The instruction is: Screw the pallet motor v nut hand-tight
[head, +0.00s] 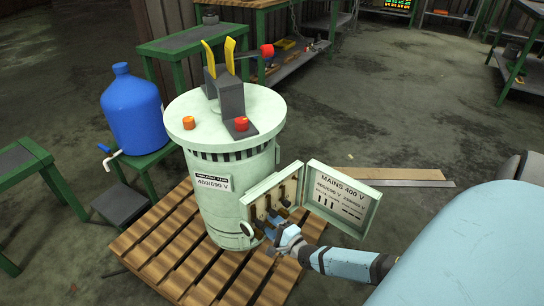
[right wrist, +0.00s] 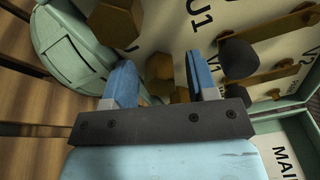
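The pale green motor (head: 222,190) stands upright on a wooden pallet (head: 165,243). Its terminal box (head: 247,205) is open, with brass bars and studs inside. My right gripper (head: 283,236) is at the lower front of this box. In the right wrist view its two blue fingers (right wrist: 162,78) are spread apart. A brass hexagonal nut (right wrist: 160,72) shows between and beyond the fingertips, with gaps on both sides. Another brass nut (right wrist: 115,22) is up left, and a dark round knob (right wrist: 238,58) is right. I cannot tell which nut is V. My left gripper is not in view.
The box's open door (head: 342,197), marked MAINS 400 V, stands right of the terminals, close to my right arm. A blue bottle (head: 133,110) sits on a green stand at the left. Green workbenches (head: 200,40) are behind. The floor at the right back is mostly clear.

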